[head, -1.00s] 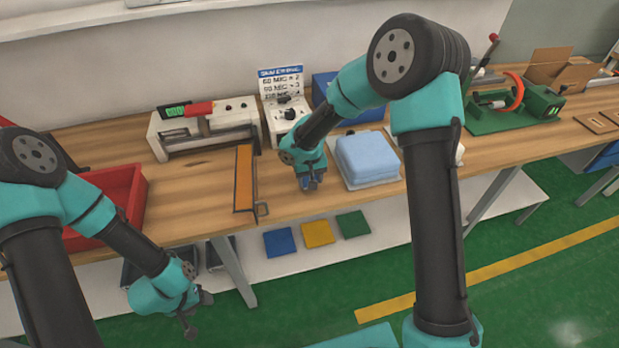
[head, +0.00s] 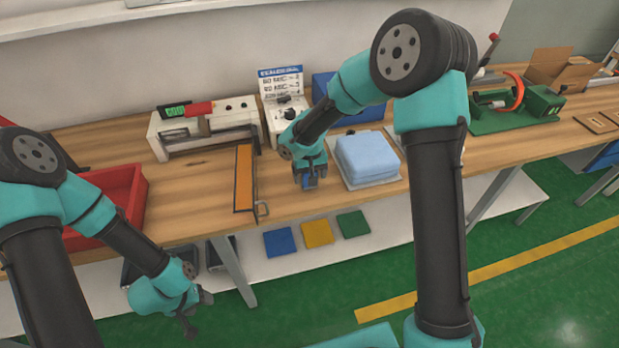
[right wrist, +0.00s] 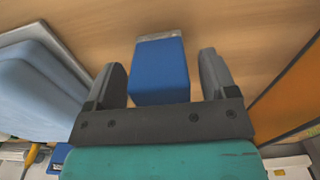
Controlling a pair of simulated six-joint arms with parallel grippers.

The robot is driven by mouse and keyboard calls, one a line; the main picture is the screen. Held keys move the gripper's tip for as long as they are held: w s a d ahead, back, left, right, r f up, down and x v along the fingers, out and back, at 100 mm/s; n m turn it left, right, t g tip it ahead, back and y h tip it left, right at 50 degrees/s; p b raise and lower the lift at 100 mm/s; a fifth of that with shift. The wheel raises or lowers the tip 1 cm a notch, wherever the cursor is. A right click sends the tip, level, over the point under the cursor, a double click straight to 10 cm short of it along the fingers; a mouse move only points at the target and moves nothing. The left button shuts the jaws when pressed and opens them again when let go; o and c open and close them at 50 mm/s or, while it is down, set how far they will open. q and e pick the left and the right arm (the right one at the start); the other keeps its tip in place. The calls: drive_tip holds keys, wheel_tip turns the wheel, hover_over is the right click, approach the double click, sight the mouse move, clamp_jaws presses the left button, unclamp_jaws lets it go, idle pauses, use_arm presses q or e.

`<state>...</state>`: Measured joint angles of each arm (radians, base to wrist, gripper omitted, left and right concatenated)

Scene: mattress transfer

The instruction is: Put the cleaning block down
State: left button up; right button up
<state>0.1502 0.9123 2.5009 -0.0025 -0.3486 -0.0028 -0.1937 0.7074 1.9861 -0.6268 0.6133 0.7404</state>
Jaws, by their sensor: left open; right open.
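The cleaning block (right wrist: 160,72) is blue with a grey end. In the right wrist view it sits between the two open fingers of my right gripper (right wrist: 163,80), with narrow gaps on both sides. It appears to rest on the wooden table. In the head view a little of its blue (head: 311,182) shows at the fingertips of my right gripper (head: 310,178), close to the table's front edge; the rest is hidden. My left gripper (head: 197,312) is open and empty, low at the left, in front of the table.
A light blue folded pad (head: 367,158) on a grey tray lies just right of my right gripper. An orange strip in a frame (head: 244,180) lies to its left. A red bin (head: 135,200) stands further left. Testing devices (head: 205,130) line the table's back.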

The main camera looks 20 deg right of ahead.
wheel_tip(320, 180, up, 10)
drive_tip(key=shift+r, duration=0.25)
idle(0.6)
